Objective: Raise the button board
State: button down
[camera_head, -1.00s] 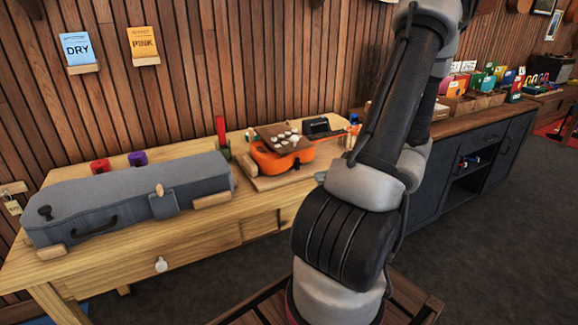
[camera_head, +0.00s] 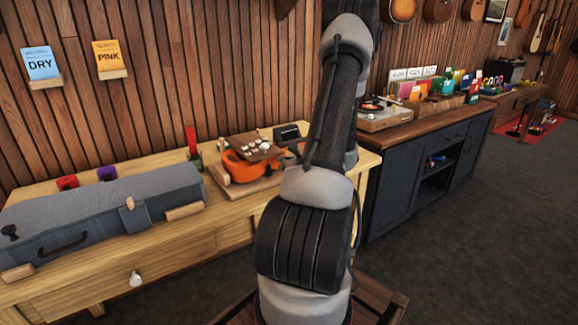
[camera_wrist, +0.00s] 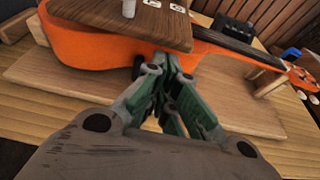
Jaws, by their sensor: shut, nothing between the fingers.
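The button board (camera_head: 268,152) is a dark brown wooden board with several white buttons on top. It lies over the body of an orange ukulele (camera_head: 237,172). In the wrist view the board (camera_wrist: 105,17) shows at the top, with the ukulele (camera_wrist: 80,47) under it. My gripper (camera_wrist: 152,78) is shut and empty. Its fingertips are close to the board's near edge, by the side of the ukulele; whether they touch or reach under the board I cannot tell. In the head view my arm hides the gripper.
The ukulele rests on a wooden base (camera_wrist: 40,80) on the pale workbench (camera_head: 190,262). A grey instrument case (camera_head: 95,215) fills the bench's left part. A small black box (camera_head: 287,134) stands behind the board. A dark cabinet (camera_head: 405,200) stands to the right.

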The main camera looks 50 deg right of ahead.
jog(key=shift+w+d+f, duration=0.1)
jog(key=shift+w, duration=0.2)
